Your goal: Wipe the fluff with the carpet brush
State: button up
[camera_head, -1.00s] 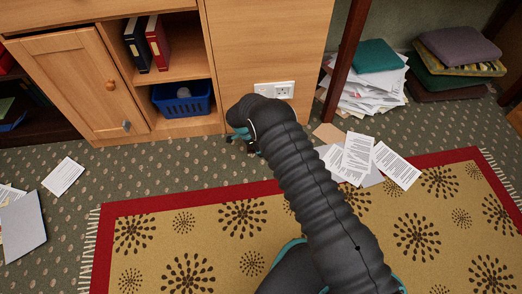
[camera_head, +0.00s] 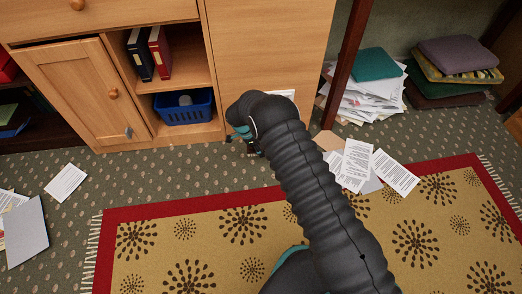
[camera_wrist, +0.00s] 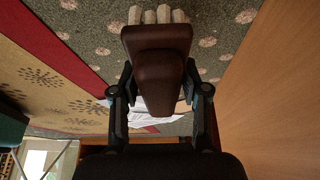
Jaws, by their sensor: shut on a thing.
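The carpet brush (camera_wrist: 157,40) is dark brown with a row of pale bristles at its far end. My gripper (camera_wrist: 160,95) is shut on the brush's handle, with one finger on each side. The bristles are over the patterned green carpet in the wrist view; I cannot tell whether they touch it. In the head view my gripper (camera_head: 250,146) is low by the wooden cabinet's base, mostly hidden behind my arm, and the brush cannot be made out there. I cannot make out any fluff in either view.
The wooden cabinet (camera_head: 262,50) stands close to my gripper. A blue basket (camera_head: 185,109) sits on its low shelf. A red-bordered rug (camera_head: 150,208) is in front, with bare carpet between.

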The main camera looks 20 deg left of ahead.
jog(key=shift+r, duration=0.35)
jog(key=shift+r+p, duration=0.45)
jog(key=shift+r, duration=1.05)
